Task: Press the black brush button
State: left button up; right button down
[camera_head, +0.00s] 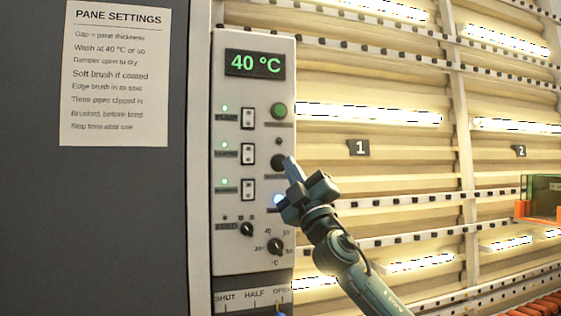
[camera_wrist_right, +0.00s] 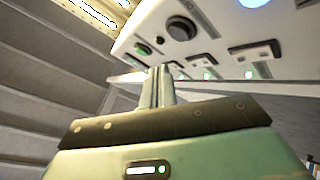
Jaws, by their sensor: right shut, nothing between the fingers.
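The control panel (camera_head: 228,85) is pale, with a green 40 °C display at its top. A round black button (camera_head: 278,163) sits on its right side, below a round green button (camera_head: 279,110). My right gripper (camera_head: 289,160) is shut and empty, and its fingertips overlap the right edge of the black button in the head view. In the right wrist view, the shut fingers (camera_wrist_right: 160,72) point up toward the panel, and a large black button (camera_wrist_right: 181,28) shows beyond the tips with a gap in the picture. I cannot tell whether they touch. My left gripper is out of view.
Several rocker switches (camera_head: 248,153) with green lights line the panel's left. A blue-white light (camera_head: 279,200) glows beside my gripper. Two knobs (camera_head: 275,247) sit lower. A settings sheet (camera_head: 115,72) hangs at left; lit racks (camera_head: 370,180) stand at right.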

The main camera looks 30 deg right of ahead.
jog(key=shift+s+a, duration=0.25)
jog(key=shift+s, duration=0.8)
jog(key=shift+f, duration=0.1)
jog(key=a+f+m+g+y, duration=0.1)
jog(key=a+f+g, duration=0.2)
jog(key=f, duration=1)
jog(key=a+f+m+g+y, duration=0.1)
jog(key=a+f+g, duration=0.25)
jog(key=f, duration=0.85)
jog(key=a+f+m+g+y, duration=0.15)
jog(key=a+f, duration=0.25)
jog(key=f, duration=0.9)
jog(key=s+a+f+m+g, duration=0.2)
jog(key=s+a+f+g, duration=0.2)
jog(key=s+f, duration=0.8)
jog(key=s+a+f+m+g, duration=0.3)
jog(key=s+a+f, duration=0.3)
jog(key=s+f, duration=0.7)
jog(key=shift+s+f+m+g+y, duration=0.35)
jog(key=shift+f+g, duration=0.35)
jog(key=shift+f, duration=0.15)
